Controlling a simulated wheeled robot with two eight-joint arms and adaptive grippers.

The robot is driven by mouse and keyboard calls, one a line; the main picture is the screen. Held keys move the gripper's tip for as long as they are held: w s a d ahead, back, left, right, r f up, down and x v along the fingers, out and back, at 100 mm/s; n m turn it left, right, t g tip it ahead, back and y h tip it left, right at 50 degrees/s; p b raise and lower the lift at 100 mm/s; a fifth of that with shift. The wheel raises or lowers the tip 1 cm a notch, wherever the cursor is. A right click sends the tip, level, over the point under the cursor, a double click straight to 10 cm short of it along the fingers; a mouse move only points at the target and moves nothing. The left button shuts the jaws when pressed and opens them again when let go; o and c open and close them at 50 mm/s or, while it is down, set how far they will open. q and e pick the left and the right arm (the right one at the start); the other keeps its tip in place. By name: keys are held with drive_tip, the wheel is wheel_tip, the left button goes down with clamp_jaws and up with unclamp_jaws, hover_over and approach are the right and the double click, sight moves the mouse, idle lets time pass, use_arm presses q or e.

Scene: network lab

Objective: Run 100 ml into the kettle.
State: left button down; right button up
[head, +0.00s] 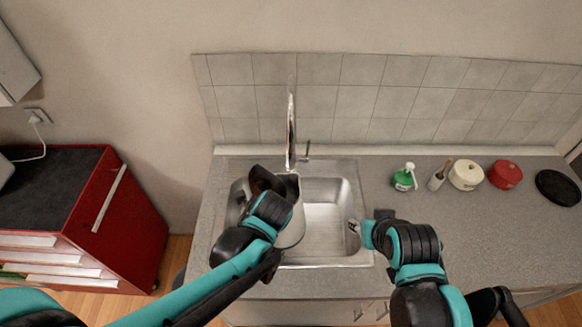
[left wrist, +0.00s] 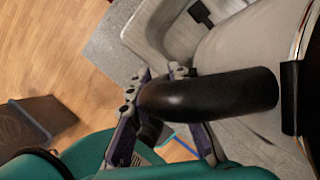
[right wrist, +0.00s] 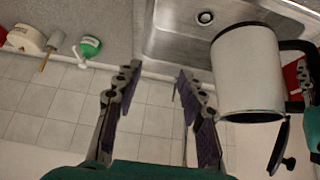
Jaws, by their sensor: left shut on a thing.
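The pale kettle (head: 293,228) is in the left part of the sink, below the tall tap (head: 291,125). My left gripper (left wrist: 160,78) is shut on its black handle (left wrist: 215,96); my wrist hides this grip in the head view. In the right wrist view the kettle (right wrist: 247,72) shows with its dark lid (right wrist: 280,147) swung open. The tap's small lever (head: 306,151) stands right of the spout. I cannot make out any water stream. My right gripper (right wrist: 157,72) is open and empty, near the sink's right edge in the head view (head: 354,228).
The sink's right side (head: 325,222) is empty. A green soap bottle (head: 403,179), a brush holder (head: 437,178), a cream pot (head: 465,175), a red pot (head: 505,175) and a black disc (head: 557,188) line the right counter. A red cabinet (head: 120,220) stands left.

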drive_tip(key=shift+c, duration=1.1)
drive_tip(key=w+a+r+g, duration=0.1)
drive_tip(key=w+r, duration=0.6)
drive_tip(key=w, duration=0.2)
drive_tip(key=m+g, duration=0.2)
drive_tip(key=g, duration=0.4)
hover_over(307, 156)
drive_tip(key=d, duration=0.1)
wheel_tip(307, 156, down, 12)
drive_tip(key=shift+y, duration=0.4)
drive_tip(key=f, duration=0.8)
drive_tip(key=a+f, duration=0.1)
drive_tip(key=f, duration=0.3)
drive_tip(key=shift+w+f, duration=0.25)
drive_tip(key=shift+w, duration=0.1)
drive_tip(key=shift+d, duration=0.1)
